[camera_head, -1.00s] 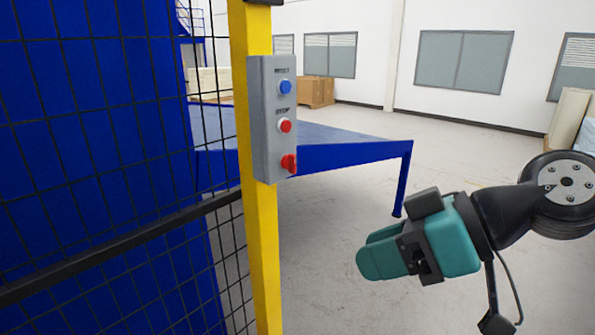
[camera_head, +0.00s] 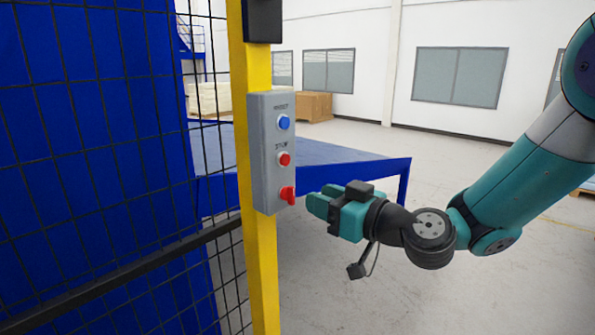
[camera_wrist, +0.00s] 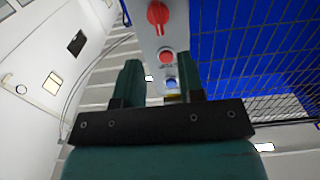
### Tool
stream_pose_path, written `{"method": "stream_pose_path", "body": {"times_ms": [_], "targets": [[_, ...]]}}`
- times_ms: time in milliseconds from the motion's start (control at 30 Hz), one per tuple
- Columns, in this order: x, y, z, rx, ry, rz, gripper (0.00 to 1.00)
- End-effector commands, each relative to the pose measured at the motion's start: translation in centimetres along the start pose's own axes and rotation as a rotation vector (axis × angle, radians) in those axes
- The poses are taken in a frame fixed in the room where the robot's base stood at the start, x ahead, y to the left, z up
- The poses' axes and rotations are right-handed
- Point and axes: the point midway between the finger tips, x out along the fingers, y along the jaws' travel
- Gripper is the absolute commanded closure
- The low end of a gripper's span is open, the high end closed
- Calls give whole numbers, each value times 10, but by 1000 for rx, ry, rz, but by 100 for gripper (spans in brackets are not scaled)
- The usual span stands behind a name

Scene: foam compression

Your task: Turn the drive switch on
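The drive switch is a red rotary knob (camera_head: 288,195) at the bottom of a grey control box (camera_head: 263,180) on a yellow post. In the wrist view the red knob (camera_wrist: 158,14) is at the top, beyond the fingertips and roughly between their lines. My gripper (camera_head: 320,201) is just right of the knob in the head view, with a small gap showing. In the wrist view my gripper (camera_wrist: 160,68) has its two fingers apart with nothing held between them. The knob's exact turn angle is hard to read.
A red stop button (camera_head: 284,159) and a blue reset button (camera_head: 284,122) sit above the knob on the same box. The yellow post (camera_head: 260,265) and black mesh fence (camera_head: 100,285) stand left. A blue table (camera_head: 355,176) is behind. Floor to the right is open.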

Motion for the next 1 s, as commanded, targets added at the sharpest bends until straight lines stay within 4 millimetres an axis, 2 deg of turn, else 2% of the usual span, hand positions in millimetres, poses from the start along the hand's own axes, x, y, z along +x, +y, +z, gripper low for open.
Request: {"method": "stream_pose_path", "body": {"times_ms": [33,100,300,467,733,900,1000], "targets": [[12,-2,-7,0,-1,-5,64],[26,-1,-6,0,-1,-4,64],[53,-1,-3,-1,-1,-2,64],[62,0,-1,0,0,-1,64],[63,0,0,0,0,0,64],[63,0,0,0,0,0,100],[63,0,0,0,0,0,100]]}}
